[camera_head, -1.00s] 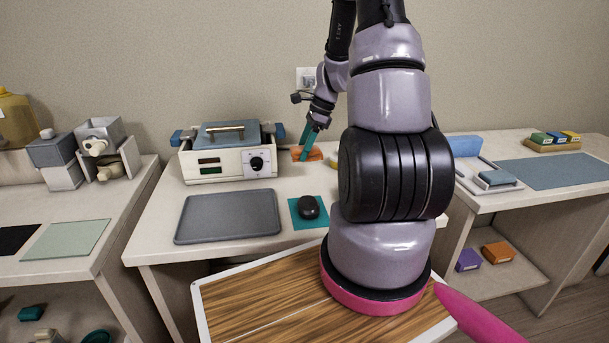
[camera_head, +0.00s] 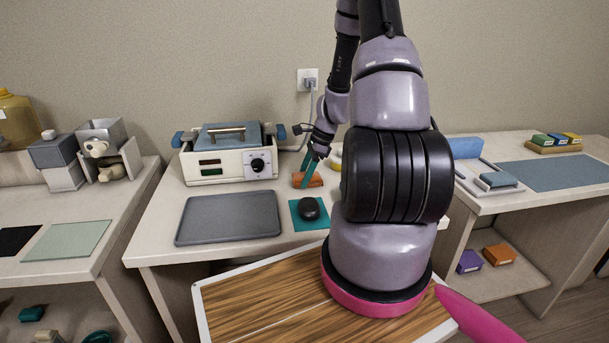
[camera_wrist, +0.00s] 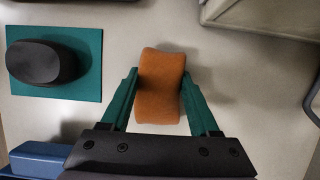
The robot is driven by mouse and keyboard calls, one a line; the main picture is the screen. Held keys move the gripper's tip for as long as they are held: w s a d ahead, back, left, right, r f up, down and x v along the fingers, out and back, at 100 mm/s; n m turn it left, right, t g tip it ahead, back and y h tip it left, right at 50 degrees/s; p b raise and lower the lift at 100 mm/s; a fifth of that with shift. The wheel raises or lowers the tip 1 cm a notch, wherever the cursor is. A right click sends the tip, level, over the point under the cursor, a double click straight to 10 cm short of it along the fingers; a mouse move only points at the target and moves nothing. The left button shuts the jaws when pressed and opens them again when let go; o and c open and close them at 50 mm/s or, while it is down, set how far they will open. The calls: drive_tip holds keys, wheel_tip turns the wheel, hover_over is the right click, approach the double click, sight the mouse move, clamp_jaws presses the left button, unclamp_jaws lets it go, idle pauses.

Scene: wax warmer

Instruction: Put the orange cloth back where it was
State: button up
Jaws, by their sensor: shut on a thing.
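The orange cloth (camera_head: 308,180) is a small folded block at the back of the middle table, right of the white warmer. In the wrist view the cloth (camera_wrist: 161,84) sits between the two teal fingers of my gripper (camera_wrist: 160,90). My gripper (camera_head: 307,172) is shut on it, with a fingertip against each side. The cloth is on or just above the table top; I cannot tell which.
The white wax warmer (camera_head: 229,163) with a blue-grey lid stands left of the cloth. A dark rounded object (camera_head: 308,208) rests on a teal mat (camera_head: 297,219) in front. A grey tray (camera_head: 229,218) lies front left. A wall outlet (camera_head: 307,78) is behind.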

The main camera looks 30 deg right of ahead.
drive_tip(key=o, duration=1.2)
drive_tip(key=v, duration=1.2)
drive_tip(key=s+a+r+n+t+h, duration=0.15)
drive_tip(key=a+r+n, duration=0.25)
drive_tip(key=r, duration=0.4)
drive_tip(key=s+a+r+n+t, duration=0.1)
drive_tip(key=s+a+r+n, duration=0.3)
drive_tip(key=r, duration=0.5)
drive_tip(key=s+a+r+n+t, duration=0.3)
drive_tip(key=s+a+r+n, duration=0.6)
drive_tip(key=s+r, duration=0.2)
drive_tip(key=shift+s+h, duration=0.35)
drive_tip(key=shift+s, duration=0.75)
drive_tip(key=shift+t, duration=0.25)
